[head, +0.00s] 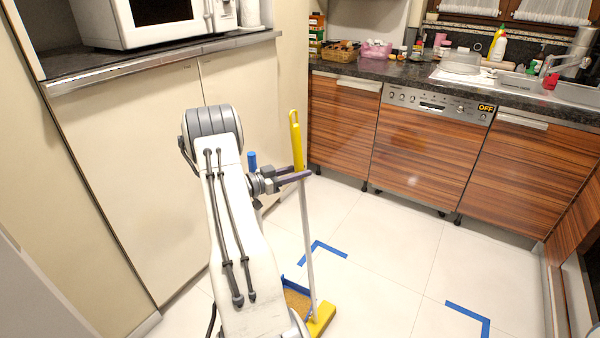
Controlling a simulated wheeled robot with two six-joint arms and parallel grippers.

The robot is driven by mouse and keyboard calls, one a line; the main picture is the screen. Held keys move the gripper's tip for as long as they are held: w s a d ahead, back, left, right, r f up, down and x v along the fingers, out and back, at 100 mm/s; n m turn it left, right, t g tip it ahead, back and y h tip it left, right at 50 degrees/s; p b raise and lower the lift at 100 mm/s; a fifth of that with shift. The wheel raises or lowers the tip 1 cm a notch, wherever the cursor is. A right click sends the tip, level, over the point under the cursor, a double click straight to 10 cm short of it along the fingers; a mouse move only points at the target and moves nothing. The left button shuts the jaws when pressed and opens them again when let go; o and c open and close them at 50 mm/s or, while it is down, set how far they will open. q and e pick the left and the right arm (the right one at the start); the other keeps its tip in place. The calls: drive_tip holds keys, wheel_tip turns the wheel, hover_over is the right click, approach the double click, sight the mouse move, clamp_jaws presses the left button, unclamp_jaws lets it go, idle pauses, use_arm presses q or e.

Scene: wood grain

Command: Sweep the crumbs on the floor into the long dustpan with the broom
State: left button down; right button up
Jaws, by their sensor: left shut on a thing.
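The broom has a yellow grip (296,140), a pale stick and a yellow head (321,319) resting on or close to the floor. My left gripper (300,177) is shut on the broom's stick just below the yellow grip, and the broom stands nearly upright. A blue dustpan (291,285) lies beside the broom head, partly hidden behind my left arm. A brown-yellow speckled area shows inside its blue edge; I cannot tell whether this is crumbs. A blue handle end (252,161) shows behind my left gripper, probably the dustpan's. My right gripper is out of view.
Blue tape corners (325,248) and (470,314) mark the pale tiled floor (390,262). Wood-grain cabinets with a dishwasher (425,140) line the back. A cream cabinet (125,160) with a microwave (145,20) stands on the left. The floor at centre right is clear.

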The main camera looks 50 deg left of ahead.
use_arm(q)
drive_tip(key=shift+a, duration=0.35)
drive_tip(key=shift+a, duration=0.2)
drive_tip(key=shift+s+a, duration=0.15)
drive_tip(key=shift+a, duration=0.1)
drive_tip(key=shift+a, duration=0.2)
idle(0.3)
drive_tip(key=shift+s+a, duration=0.1)
drive_tip(key=shift+a, duration=0.2)
drive_tip(key=shift+a, duration=0.15)
drive_tip(key=shift+a, duration=0.35)
drive_tip(key=shift+a, duration=0.1)
idle(0.5)
